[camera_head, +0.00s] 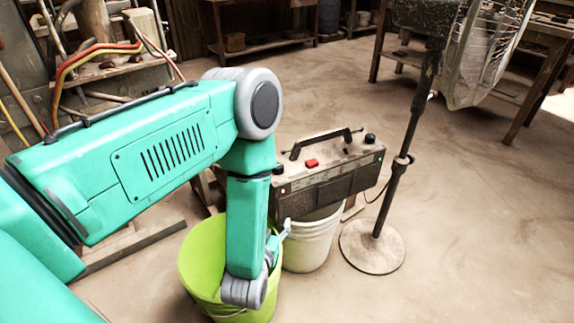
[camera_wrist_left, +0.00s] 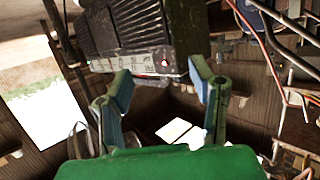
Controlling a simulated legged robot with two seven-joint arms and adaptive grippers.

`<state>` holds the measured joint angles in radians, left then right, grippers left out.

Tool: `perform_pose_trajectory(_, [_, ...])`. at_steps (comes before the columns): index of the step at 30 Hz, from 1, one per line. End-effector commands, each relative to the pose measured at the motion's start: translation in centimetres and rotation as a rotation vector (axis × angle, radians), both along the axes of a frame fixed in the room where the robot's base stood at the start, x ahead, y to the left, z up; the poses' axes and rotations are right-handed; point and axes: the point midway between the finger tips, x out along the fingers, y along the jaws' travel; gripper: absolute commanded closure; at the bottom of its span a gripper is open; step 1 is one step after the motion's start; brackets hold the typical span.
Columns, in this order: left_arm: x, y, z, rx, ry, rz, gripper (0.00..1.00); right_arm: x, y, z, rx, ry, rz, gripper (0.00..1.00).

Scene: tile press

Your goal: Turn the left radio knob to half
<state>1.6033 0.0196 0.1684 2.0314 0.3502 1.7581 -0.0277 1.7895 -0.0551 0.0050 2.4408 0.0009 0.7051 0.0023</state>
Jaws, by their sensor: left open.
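The dusty radio (camera_head: 340,187) stands on a white bucket, with a black carry handle and a red button (camera_head: 312,163) on top. Its left knob (camera_head: 278,169) is a small dark knob at the top left corner, right beside my forearm. A right knob (camera_head: 370,138) sits at the other end. My left gripper (camera_head: 282,233) is low, at the radio's front left, apart from the knob. In the left wrist view my left gripper (camera_wrist_left: 160,84) is open with nothing between its fingers, and the radio (camera_wrist_left: 122,28) shows beyond them. My right gripper is not in view.
A lime green bucket (camera_head: 200,255) stands under my left wrist. The white bucket (camera_head: 312,240) is beside it. A fan stand (camera_head: 392,190) with a round base rises at the right of the radio. Open floor lies to the right and front.

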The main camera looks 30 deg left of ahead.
Motion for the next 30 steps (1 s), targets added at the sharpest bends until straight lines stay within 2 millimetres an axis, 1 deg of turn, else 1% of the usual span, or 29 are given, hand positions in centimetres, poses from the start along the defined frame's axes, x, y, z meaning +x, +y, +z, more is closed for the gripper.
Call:
perform_pose_trajectory(1, [0.6,0.5,1.5,0.022,-0.070,0.032,0.51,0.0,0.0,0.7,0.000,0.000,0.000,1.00])
perform_pose_trajectory(3, [1.2,1.0,3.2,0.053,-0.159,0.070,0.51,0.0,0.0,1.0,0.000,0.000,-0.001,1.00])
perform_pose_trajectory(6, [1.5,1.6,4.5,0.081,-0.234,0.102,0.51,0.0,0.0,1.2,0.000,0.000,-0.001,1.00])
perform_pose_trajectory(7, [1.6,1.7,4.7,0.086,-0.245,0.108,0.51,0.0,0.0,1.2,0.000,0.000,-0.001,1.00])
perform_pose_trajectory(11, [2.5,2.2,4.8,0.092,-0.263,0.115,0.51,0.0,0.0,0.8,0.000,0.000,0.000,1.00])
perform_pose_trajectory(14, [3.8,2.7,4.8,0.093,-0.264,0.114,0.51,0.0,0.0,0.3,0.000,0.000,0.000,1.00])
perform_pose_trajectory(24, [10.3,5.6,4.7,0.093,-0.262,0.114,0.51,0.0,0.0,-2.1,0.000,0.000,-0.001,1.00])
perform_pose_trajectory(27, [11.8,6.4,4.8,0.093,-0.262,0.113,0.51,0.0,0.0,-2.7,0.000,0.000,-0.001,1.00])
perform_pose_trajectory(30, [13.0,7.0,4.8,0.093,-0.260,0.113,0.51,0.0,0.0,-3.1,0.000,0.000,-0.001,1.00])
